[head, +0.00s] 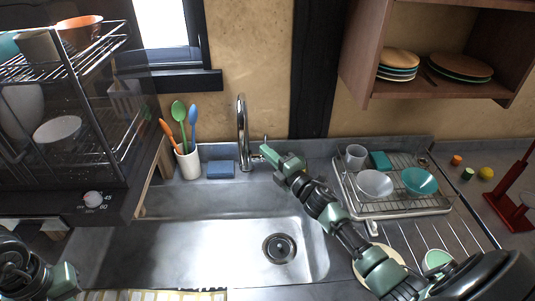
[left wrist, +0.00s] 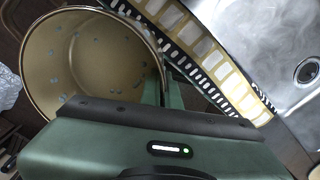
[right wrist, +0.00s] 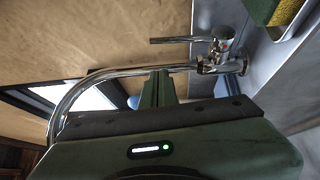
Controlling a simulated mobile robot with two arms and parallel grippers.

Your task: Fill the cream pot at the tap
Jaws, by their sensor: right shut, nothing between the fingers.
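The tap (head: 242,130) is a tall chrome gooseneck behind the sink basin (head: 200,250); no water stream shows. My right gripper (head: 268,153) is shut and empty, just right of the tap. In the right wrist view its fingertips (right wrist: 158,76) show in front of the tap's curved neck (right wrist: 75,95), with the lever (right wrist: 180,40) above them. The cream pot (left wrist: 85,55) shows in the left wrist view, tilted, with blue-grey specks inside. My left gripper (left wrist: 167,80) is shut on its rim. In the head view that gripper (head: 68,280) is at the lower left, the pot out of frame.
A utensil cup (head: 188,163) and blue sponge (head: 220,169) stand left of the tap. A dish rack (head: 400,200) with bowls is right of the sink. A metal shelf rack (head: 85,110) stands at left. The basin around the drain (head: 279,248) is clear.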

